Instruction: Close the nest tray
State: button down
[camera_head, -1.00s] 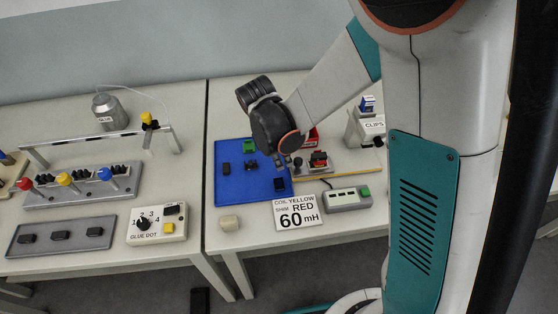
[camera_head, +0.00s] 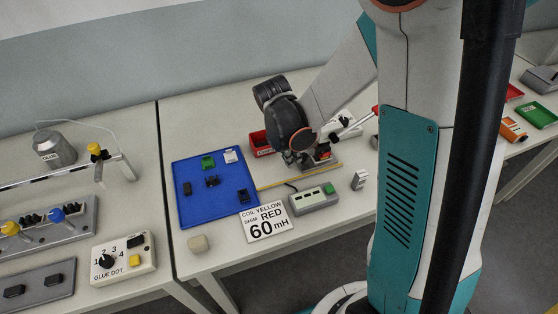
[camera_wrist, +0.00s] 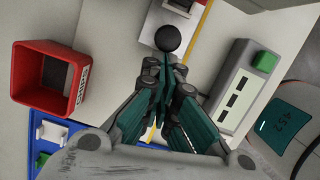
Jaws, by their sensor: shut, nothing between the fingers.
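The nest tray appears to be the small grey fixture with a dark and red part (camera_head: 322,153), beside my gripper in the head view. My arm hides much of it. In the wrist view a black ball knob (camera_wrist: 167,38) stands just beyond my fingertips, with a grey and red part of the fixture (camera_wrist: 187,8) at the top edge. My gripper (camera_wrist: 163,66) is shut and empty, its fingers pointing at the knob. Whether they touch it I cannot tell. In the head view my gripper (camera_head: 301,166) is low over the table. How far the tray stands open is hidden.
A blue mat (camera_head: 215,212) with small parts lies to the left. A red bin (camera_wrist: 34,88) is close to my gripper. A grey box with a green button (camera_head: 314,200) and a sign card (camera_head: 266,222) lie in front. A red-handled lever (camera_head: 374,111) is behind right.

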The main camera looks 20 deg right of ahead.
dwell(0.4)
jog(key=shift+a, duration=0.2)
jog(key=a, duration=0.1)
jog(key=a+r, duration=0.1)
jog(key=a, duration=0.2)
jog(key=shift+s+r, duration=0.25)
jog(key=shift+s, duration=0.15)
jog(key=p+v, duration=0.3)
jog(key=v, duration=0.5)
jog(key=shift+r, duration=0.3)
